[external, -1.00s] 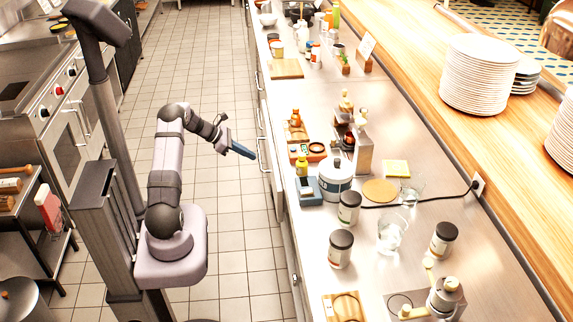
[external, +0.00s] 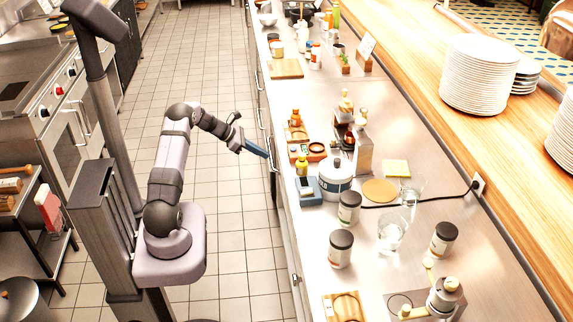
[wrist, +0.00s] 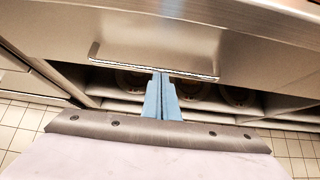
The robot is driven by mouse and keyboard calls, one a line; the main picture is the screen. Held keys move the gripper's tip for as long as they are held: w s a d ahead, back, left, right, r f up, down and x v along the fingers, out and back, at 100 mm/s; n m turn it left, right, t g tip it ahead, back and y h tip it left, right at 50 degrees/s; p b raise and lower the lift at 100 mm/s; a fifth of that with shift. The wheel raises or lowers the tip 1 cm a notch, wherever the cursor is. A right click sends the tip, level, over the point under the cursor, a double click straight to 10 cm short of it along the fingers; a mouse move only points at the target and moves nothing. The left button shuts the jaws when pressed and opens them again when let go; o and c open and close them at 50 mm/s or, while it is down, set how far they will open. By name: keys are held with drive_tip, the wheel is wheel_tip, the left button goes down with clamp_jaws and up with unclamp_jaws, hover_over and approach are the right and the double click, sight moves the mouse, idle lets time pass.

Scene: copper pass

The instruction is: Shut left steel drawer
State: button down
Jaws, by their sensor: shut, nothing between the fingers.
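The steel drawer (wrist: 190,35) fills the upper part of the wrist view, with a long bar handle (wrist: 150,66) along its front. Below its front edge, a dark gap shows round items on a shelf. My gripper (wrist: 162,78) is shut and empty, its blue fingertips at the handle's lower bar; I cannot tell if they touch it. In the external view my gripper (external: 266,155) is at the counter's front, close to a drawer handle (external: 272,165). How far the drawer stands out is hard to tell there.
The tiled floor (external: 235,240) between my base and the counter is clear. Stacked plates (external: 473,75) stand on the wooden shelf.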

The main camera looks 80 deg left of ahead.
drive_tip(key=shift+w, duration=0.15)
drive_tip(key=s+r, duration=0.5)
drive_tip(key=s, duration=0.7)
drive_tip(key=shift+r+b, duration=0.35)
drive_tip(key=shift+w+d, duration=0.1)
